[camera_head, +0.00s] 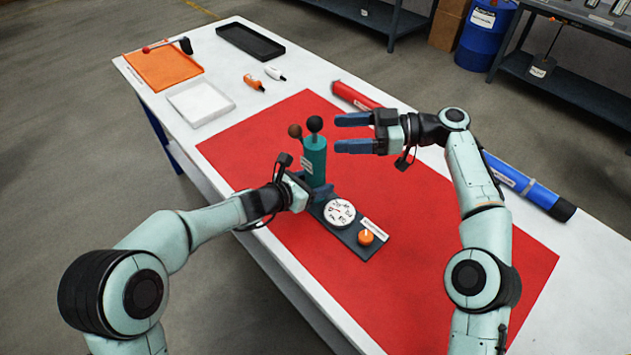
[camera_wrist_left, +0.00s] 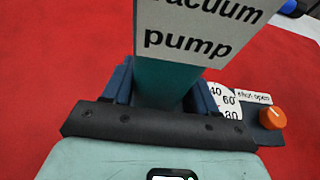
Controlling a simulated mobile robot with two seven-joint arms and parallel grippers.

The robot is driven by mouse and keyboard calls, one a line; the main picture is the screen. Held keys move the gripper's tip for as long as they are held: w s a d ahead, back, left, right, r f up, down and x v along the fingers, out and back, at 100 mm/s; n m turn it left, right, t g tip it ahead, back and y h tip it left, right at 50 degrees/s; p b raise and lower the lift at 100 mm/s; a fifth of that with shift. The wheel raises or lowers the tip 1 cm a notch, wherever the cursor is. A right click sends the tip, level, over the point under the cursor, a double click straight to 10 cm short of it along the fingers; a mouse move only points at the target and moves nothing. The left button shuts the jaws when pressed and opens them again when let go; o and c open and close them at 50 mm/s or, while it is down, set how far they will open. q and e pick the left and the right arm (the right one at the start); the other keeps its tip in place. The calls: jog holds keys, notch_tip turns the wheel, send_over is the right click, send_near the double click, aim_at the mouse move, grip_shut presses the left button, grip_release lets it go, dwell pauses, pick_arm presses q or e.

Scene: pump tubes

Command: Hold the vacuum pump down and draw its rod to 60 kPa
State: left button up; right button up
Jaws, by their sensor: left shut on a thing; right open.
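The teal vacuum pump (camera_head: 314,162) stands upright on a dark base plate (camera_head: 352,237). A black ball knob (camera_head: 315,124) tops it; a brown ball (camera_head: 295,131) sits beside that. A white dial gauge (camera_head: 340,212) and an orange knob (camera_head: 366,237) are on the base; the needle is too small to read. My left gripper (camera_head: 316,188) is shut around the pump's lower body. The left wrist view shows its fingers on both sides of the pump (camera_wrist_left: 163,85), below the label (camera_wrist_left: 200,25). My right gripper (camera_head: 346,133) is open and empty, just right of the black knob, fingers pointing toward it.
The pump is on a red mat (camera_head: 450,280) on a white table. A red tube (camera_head: 350,95) and a blue tube (camera_head: 525,185) lie right of it. Orange (camera_head: 160,84), white (camera_head: 200,118) and black (camera_head: 250,52) trays and two small bottles are at the back left. The front mat is clear.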

jog(key=shift+d, duration=0.6)
jog(key=shift+c, duration=0.3)
jog(key=c, duration=0.5)
jog(key=shift+s+f+m, duration=0.1)
jog(key=shift+f+m, duration=0.15)
jog(key=shift+m, duration=0.15)
jog(key=c, duration=0.5)
jog(key=shift+s+f+m+g+y, duration=0.15)
jog(key=shift+f+m+g+y, duration=0.2)
jog(key=shift+m+y, duration=0.25)
grip_shut()
jog(key=m+t+y, duration=0.5)
jog(key=m+y, duration=0.1)
jog(key=m, duration=1.2)
send_near(315, 129)
jog(key=a, duration=0.1)
jog(key=w+a+r, duration=0.1)
jog(key=a, duration=0.1)
jog(key=w+a+r, duration=0.1)
jog(key=shift+w+a+r, duration=0.15)
jog(key=shift+w+a, duration=0.1)
